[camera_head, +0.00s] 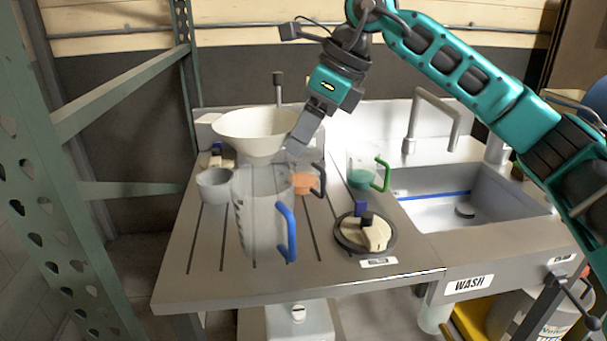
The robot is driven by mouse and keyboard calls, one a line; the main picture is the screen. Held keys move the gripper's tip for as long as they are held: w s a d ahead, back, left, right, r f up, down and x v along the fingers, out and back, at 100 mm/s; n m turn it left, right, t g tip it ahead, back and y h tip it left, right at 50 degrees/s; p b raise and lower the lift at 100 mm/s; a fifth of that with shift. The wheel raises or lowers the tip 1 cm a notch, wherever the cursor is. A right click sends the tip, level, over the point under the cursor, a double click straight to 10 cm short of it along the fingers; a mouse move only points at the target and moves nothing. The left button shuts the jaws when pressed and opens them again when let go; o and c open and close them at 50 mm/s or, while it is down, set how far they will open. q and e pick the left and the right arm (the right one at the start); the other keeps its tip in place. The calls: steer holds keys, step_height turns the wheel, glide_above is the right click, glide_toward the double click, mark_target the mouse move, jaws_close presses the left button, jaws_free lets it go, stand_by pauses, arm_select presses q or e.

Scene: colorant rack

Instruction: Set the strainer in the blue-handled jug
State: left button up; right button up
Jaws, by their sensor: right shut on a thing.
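The strainer (258,131) is a wide cream funnel-shaped bowl. It shows above and behind the mouth of the blue-handled jug. My right gripper (300,138) is shut on the strainer at its right side, and the strainer looks upright. The blue-handled jug (258,222) is tall and clear, and stands on the grooved worktop with its blue handle (287,228) to the right. The strainer's lower part meets the jug's rim in the picture; I cannot tell whether it is inside or behind the rim. My left gripper is not in view.
A jug with orange liquid (304,181) stands close behind the blue-handled jug. A green-handled jug (362,169) is farther right. A grey cup (214,186) is at left. A round cream-and-black device (364,232) sits at front right, beside the sink (470,207). A green metal post stands at left.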

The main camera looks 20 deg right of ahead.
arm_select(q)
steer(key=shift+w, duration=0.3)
arm_select(e)
step_height(320, 180, down, 7)
arm_select(q)
steer(key=shift+b, duration=0.3)
arm_select(e)
steer(key=shift+r, duration=0.1)
steer(key=shift+f+b, duration=0.3)
steer(key=shift+f, duration=0.15)
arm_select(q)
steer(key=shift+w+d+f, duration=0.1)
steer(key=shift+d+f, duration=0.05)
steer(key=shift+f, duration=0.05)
arm_select(e)
steer(key=shift+f, duration=0.1)
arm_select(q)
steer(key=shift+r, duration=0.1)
arm_select(e)
steer(key=shift+f, duration=0.1)
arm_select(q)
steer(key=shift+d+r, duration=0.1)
arm_select(e)
steer(key=shift+s, duration=0.1)
